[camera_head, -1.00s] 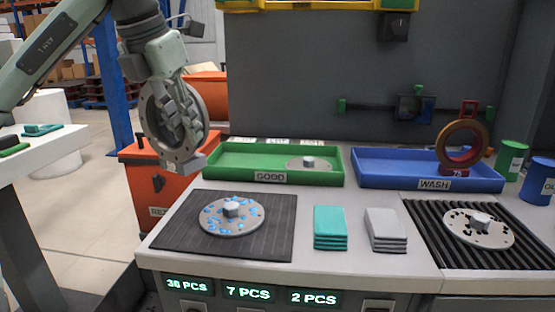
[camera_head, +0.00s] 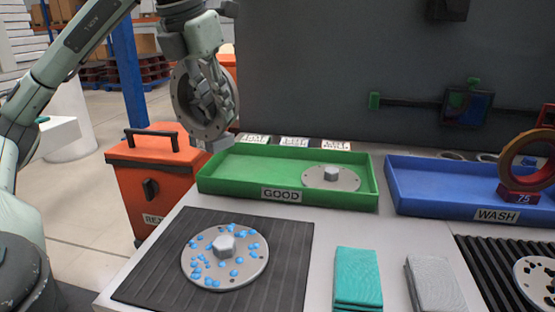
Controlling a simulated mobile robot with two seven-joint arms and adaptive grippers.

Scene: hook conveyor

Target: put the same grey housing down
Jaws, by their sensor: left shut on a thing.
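My left gripper (camera_head: 212,100) is shut on a grey housing (camera_head: 184,98), a round flanged disc with small holes along its rim. It holds the housing tilted up on edge in the air, in front of the orange bin and near the left end of the green GOOD tray (camera_head: 230,183). The gripper hides part of the housing. Another grey disc with a hub (camera_head: 331,178) lies in the right part of the GOOD tray. A grey disc with blue spots (camera_head: 225,257) lies on the black mat (camera_head: 285,275). My right gripper is not in view.
An orange reject bin (camera_head: 150,190) stands left of the bench. Teal cloths (camera_head: 357,278) and grey cloths (camera_head: 435,285) lie in front. The GOOD tray's left part is empty.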

